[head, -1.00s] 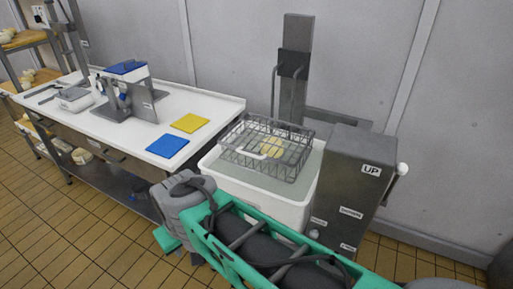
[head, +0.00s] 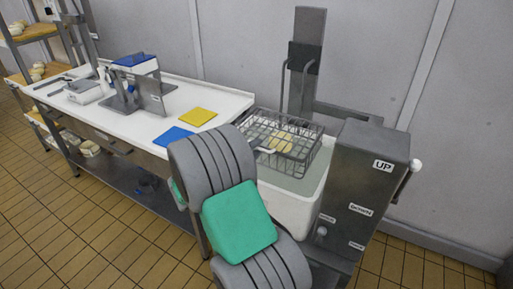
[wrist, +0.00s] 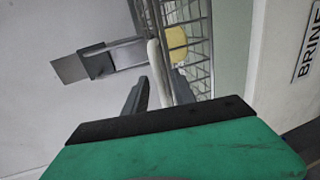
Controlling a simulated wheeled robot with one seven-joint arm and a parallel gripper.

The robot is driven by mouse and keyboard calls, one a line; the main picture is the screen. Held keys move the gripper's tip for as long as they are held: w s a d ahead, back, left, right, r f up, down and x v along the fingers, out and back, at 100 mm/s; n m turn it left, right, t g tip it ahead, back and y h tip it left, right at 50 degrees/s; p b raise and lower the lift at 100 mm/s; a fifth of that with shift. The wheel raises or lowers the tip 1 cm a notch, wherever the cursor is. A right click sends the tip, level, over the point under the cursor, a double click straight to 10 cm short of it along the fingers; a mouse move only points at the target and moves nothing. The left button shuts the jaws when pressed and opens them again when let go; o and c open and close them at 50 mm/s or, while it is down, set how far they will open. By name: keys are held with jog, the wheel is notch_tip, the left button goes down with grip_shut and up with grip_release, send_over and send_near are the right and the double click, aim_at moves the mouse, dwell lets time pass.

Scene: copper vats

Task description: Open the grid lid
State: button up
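The grid lid (head: 290,128) is the wire top of a metal basket (head: 300,165) at the brine vat (head: 295,200), and it looks flat and closed in the head view. A pale handle (head: 265,149) sticks out at its near left side. In the wrist view the handle (wrist: 155,72) runs upright in the picture beside the wire mesh (wrist: 190,45). My gripper (wrist: 158,76) is open, with a dark finger on either side of the handle in the picture. I cannot tell whether they touch it. In the head view my arm hides the gripper.
Pale yellow cheese (head: 280,141) shows through the mesh. A steel control box (head: 367,185) marked UP stands right of the vat, and a steel column (head: 306,60) behind it. A white worktable (head: 150,128) with blue and yellow boards is at left.

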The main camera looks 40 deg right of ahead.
jog(key=shift+w+d+f, duration=0.1)
jog(key=shift+w+d, duration=0.05)
jog(key=shift+d, duration=0.35)
grip_shut()
dwell(1.1)
